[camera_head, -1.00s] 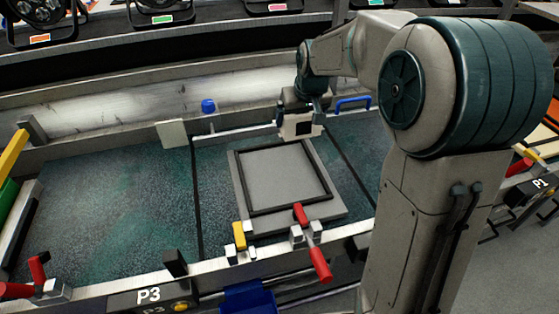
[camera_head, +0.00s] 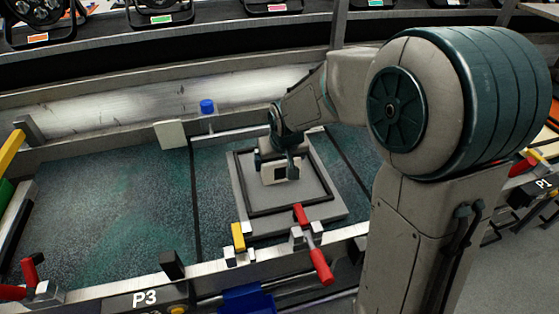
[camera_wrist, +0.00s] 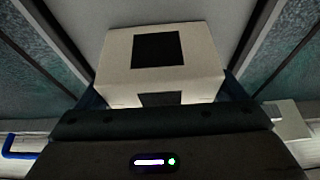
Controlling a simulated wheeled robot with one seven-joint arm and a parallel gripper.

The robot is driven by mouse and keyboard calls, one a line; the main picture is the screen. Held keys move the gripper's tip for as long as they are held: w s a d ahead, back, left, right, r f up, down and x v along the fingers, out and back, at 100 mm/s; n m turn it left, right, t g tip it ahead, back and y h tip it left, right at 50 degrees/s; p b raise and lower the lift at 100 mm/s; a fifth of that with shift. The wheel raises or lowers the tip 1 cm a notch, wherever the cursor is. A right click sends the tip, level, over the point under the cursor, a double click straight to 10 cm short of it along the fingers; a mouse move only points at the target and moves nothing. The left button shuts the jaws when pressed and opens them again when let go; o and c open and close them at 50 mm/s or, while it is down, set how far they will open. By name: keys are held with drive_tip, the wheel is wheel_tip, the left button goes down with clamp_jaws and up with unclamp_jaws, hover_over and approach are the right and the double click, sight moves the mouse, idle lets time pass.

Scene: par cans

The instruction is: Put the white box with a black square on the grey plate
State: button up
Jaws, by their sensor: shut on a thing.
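The white box with a black square (camera_head: 268,178) is held by my gripper (camera_head: 277,165), inside the black frame of the grey plate (camera_head: 310,180) in the head view. In the wrist view the box (camera_wrist: 205,62) sits between my fingers, black square facing the camera. The grey plate (camera_wrist: 215,10) shows behind it. I cannot tell whether the box touches the plate.
A red clamp (camera_head: 318,262) and a yellow block (camera_head: 238,237) stand at the plate's front edge. A blue knob (camera_head: 207,106) and a pale block (camera_head: 170,134) are at the back. The green tabletop (camera_head: 110,220) to the left is clear.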

drive_tip(key=shift+f, duration=0.1)
drive_tip(key=o, duration=0.9)
drive_tip(key=shift+r, duration=0.25)
drive_tip(key=a+p+v, duration=0.1)
drive_tip(key=p+v, duration=0.1)
drive_tip(key=v, duration=0.9)
drive_tip(key=s+d+f, duration=0.1)
drive_tip(key=s+d, duration=0.2)
drive_tip(key=s, duration=0.3)
drive_tip(key=s+d+f+m+g, duration=0.1)
drive_tip(key=s+d, duration=0.3)
drive_tip(key=s, duration=0.2)
drive_tip(key=s+d+f+m+g, duration=0.1)
drive_tip(key=s+d, duration=0.2)
drive_tip(key=s, duration=0.2)
drive_tip(key=shift+s+d+f+h, duration=0.25)
drive_tip(key=shift+s+d+h, duration=0.1)
drive_tip(key=shift+s+h, duration=0.05)
